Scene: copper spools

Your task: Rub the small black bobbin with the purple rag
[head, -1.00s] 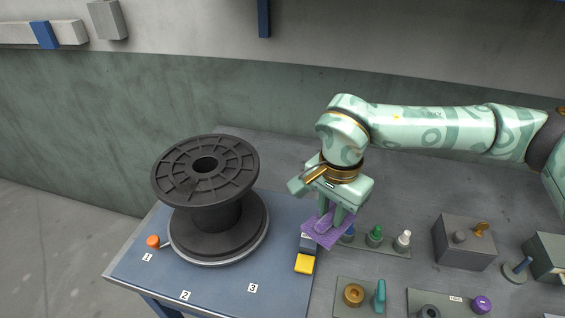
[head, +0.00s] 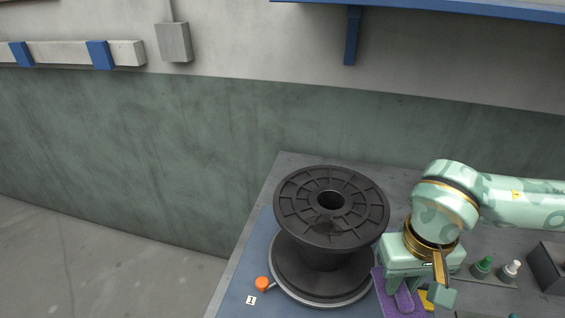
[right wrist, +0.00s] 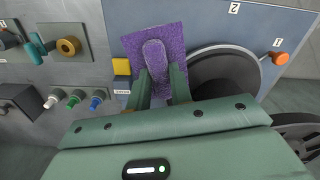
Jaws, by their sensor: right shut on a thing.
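The black bobbin (head: 322,258), a flanged spool, stands upright on a round plate on the blue mat. A dark smudge shows on its ribbed top flange. In the right wrist view part of its round flange (right wrist: 222,75) shows right of the rag. My right gripper (head: 405,298) is just right of the bobbin, low over the mat, its fingers pointing down. It is shut on the purple rag (head: 379,284), gripping a paler purple grip on it. The rag spreads below the fingers in the right wrist view (right wrist: 174,39). Whether rag and bobbin touch, I cannot tell. My left gripper is not in view.
An orange knob (head: 262,284) stands by mark 1 at the plate's left. A yellow block (right wrist: 122,66) is close beside the rag. The mat's left part is clear.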

